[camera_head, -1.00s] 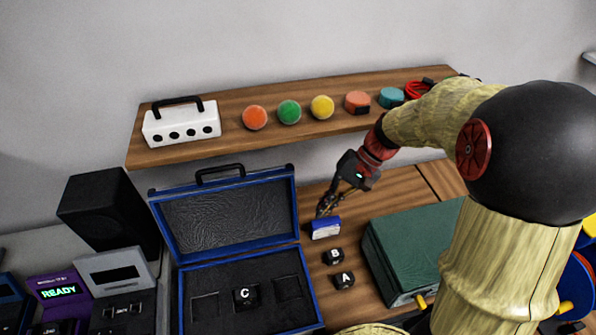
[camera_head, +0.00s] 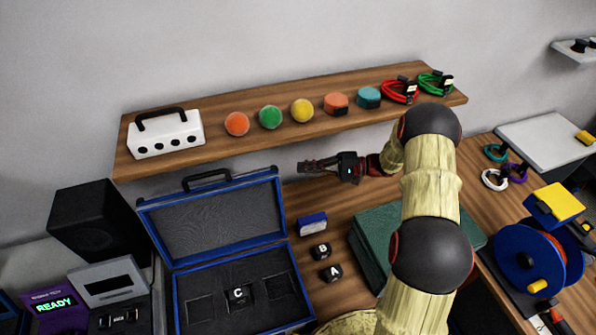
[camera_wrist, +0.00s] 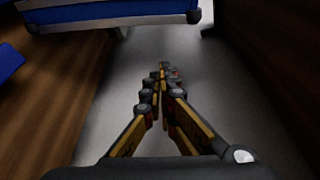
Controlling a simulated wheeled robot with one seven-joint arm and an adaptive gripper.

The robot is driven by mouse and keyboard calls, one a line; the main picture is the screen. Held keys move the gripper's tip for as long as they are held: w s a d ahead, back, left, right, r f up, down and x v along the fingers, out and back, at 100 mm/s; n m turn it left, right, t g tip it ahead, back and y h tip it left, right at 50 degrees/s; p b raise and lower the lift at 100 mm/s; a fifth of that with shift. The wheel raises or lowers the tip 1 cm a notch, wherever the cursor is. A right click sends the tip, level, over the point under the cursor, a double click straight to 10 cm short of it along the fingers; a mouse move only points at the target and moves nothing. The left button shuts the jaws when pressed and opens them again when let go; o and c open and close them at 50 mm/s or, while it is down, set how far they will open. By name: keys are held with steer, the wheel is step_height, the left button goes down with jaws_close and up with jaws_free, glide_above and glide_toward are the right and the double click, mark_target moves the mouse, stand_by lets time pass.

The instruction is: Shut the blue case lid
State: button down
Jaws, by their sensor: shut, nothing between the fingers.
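The blue case (camera_head: 246,325) stands open on the table at the lower left of the head view. Its lid (camera_head: 212,221) is raised and leans back toward the wall, with a black handle (camera_head: 207,179) on its top edge. A block marked C (camera_head: 238,293) sits in the middle slot of the case; the slots on both sides look empty. My gripper (camera_head: 303,167) is shut and empty, just right of the lid's upper right corner and pointing left. In the wrist view my gripper's fingers (camera_wrist: 163,72) meet, and a blue edge (camera_wrist: 110,24) of what looks like the lid shows above them.
A blue and white block (camera_head: 312,224), a block marked B (camera_head: 320,251) and a block marked A (camera_head: 331,273) lie right of the case. A green case (camera_head: 372,240) stands farther right. A wooden shelf (camera_head: 215,160) hangs above, behind the lid. A black speaker (camera_head: 90,220) stands left of the lid.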

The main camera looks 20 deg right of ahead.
steer(key=s+a, duration=0.1)
steer(key=a, duration=0.7)
steer(key=shift+r+p, duration=0.15)
steer(key=shift+p, duration=0.3)
steer(key=shift+s, duration=0.15)
steer(key=s+r+n+b, duration=0.3)
steer(key=s+b, duration=0.2)
steer(key=s, duration=0.9)
steer(key=s+f+b, duration=0.2)
steer(key=s+f, duration=0.2)
steer(key=s, duration=0.3)
steer(key=s+f+b, duration=0.3)
steer(key=s+f, duration=0.1)
steer(key=s, duration=0.4)
steer(key=shift+s+y+b, duration=0.25)
steer(key=shift+y+b, duration=0.05)
steer(key=shift+y, duration=0.1)
